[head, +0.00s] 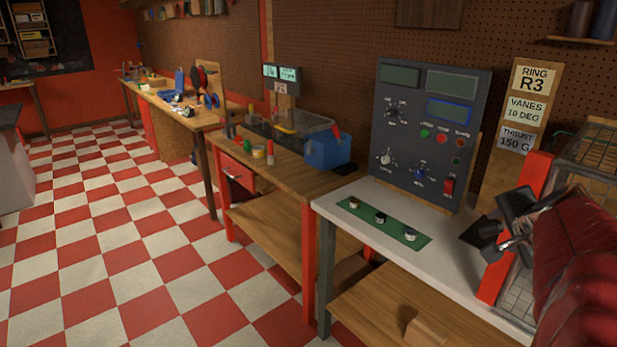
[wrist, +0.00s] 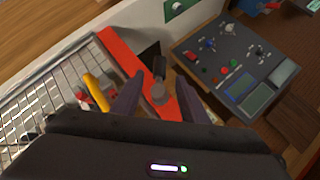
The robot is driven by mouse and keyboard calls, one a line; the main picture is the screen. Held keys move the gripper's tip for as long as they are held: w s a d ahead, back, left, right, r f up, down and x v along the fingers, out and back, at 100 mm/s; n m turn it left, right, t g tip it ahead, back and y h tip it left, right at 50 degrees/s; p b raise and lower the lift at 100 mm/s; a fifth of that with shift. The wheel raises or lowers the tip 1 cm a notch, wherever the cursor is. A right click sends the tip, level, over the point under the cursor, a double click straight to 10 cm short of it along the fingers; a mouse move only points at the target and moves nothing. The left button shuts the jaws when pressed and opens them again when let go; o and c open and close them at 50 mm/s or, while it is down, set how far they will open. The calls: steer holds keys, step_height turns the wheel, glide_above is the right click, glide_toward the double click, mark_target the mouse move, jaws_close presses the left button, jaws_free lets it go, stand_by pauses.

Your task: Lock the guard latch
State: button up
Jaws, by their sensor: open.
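The guard is a wire-mesh cage with a red frame bar (head: 518,232), at the right of the head view. In the wrist view the red bar (wrist: 118,52) runs diagonally beside the wire mesh (wrist: 35,95). A latch with a round grey knob (wrist: 158,92) and a dark handle (wrist: 160,67) sits on the bar. My gripper (wrist: 158,97) is open, with one finger on each side of the knob; whether they touch it I cannot tell. In the head view my gripper (head: 498,220) is at the red bar, and my arm partly hides the cage.
A dark control panel (head: 425,135) with screens, knobs and buttons stands behind the white bench top (head: 455,262). A label board (head: 512,165) reads R3, 10 DEG and 150 G. A green strip (head: 383,222) holds three small parts. A yellow piece (wrist: 97,91) lies near the mesh.

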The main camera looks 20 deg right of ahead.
steer(key=shift+a, duration=0.1)
